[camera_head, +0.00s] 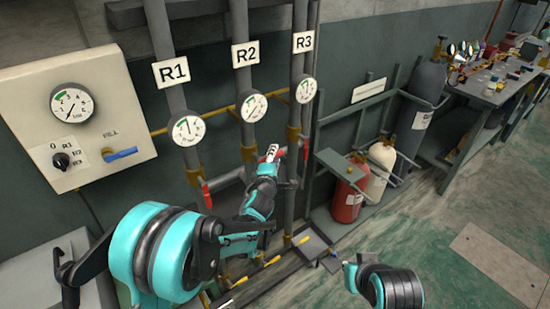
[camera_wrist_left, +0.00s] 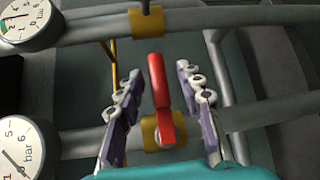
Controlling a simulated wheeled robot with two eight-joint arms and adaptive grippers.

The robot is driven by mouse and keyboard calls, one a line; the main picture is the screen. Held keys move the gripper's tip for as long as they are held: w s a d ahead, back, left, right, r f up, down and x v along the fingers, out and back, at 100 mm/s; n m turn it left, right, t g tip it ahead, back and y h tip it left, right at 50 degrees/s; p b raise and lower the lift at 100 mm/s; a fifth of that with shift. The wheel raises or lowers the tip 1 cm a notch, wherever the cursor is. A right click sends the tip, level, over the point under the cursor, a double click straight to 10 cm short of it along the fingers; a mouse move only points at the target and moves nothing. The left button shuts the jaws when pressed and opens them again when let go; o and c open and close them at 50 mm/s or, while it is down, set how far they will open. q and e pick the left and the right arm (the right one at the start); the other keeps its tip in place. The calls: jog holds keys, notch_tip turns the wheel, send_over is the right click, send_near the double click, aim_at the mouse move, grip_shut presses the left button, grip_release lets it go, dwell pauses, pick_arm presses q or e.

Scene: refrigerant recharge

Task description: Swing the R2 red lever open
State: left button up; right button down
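The R2 pipe carries a white label (camera_head: 246,54) and a round gauge (camera_head: 253,106). My left gripper (camera_head: 270,153) is in front of the pipes, just below and right of that gauge. In the left wrist view, a red lever (camera_wrist_left: 158,85) on a yellow valve body (camera_wrist_left: 150,132) lies between the two spread fingers of the left gripper (camera_wrist_left: 162,100). A gap shows on each side of the lever. In the head view, the gripper and wrist largely hide this lever.
The R1 pipe (camera_head: 160,25) with a red lever (camera_head: 206,195) stands to the left, and the R3 pipe (camera_head: 301,20) to the right. A control panel (camera_head: 105,95) is at far left. A rack holds a red cylinder (camera_head: 347,197).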

pick_arm(q)
jog(key=shift+w, duration=0.4)
grip_shut()
